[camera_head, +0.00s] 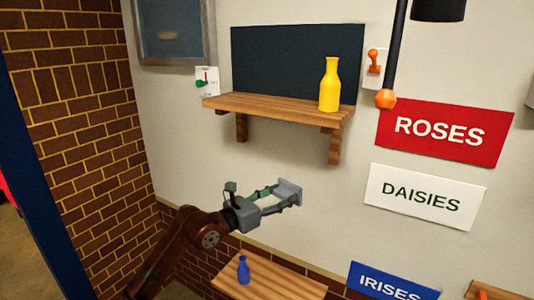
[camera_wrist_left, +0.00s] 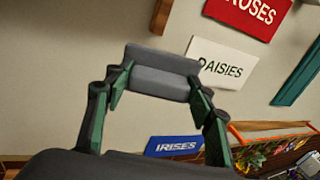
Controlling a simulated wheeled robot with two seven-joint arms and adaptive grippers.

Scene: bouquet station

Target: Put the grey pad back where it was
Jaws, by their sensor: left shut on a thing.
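The grey pad (camera_head: 290,190) is held in the air in front of the pale wall, below the wall shelf and left of the DAISIES sign. My left gripper (camera_head: 279,195) is shut on it. In the left wrist view the grey pad (camera_wrist_left: 163,66) lies crosswise between the green fingers of my left gripper (camera_wrist_left: 160,85), one at each end. My right gripper is not in view.
The wooden wall shelf (camera_head: 255,106) holds a yellow bottle (camera_head: 330,88). A lower wooden shelf (camera_head: 288,283) holds a blue bottle (camera_head: 243,270). ROSES (camera_head: 440,134), DAISIES (camera_head: 425,200) and IRISES (camera_head: 390,284) signs are at right. A black pole with an orange ball (camera_head: 386,99) hangs at top.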

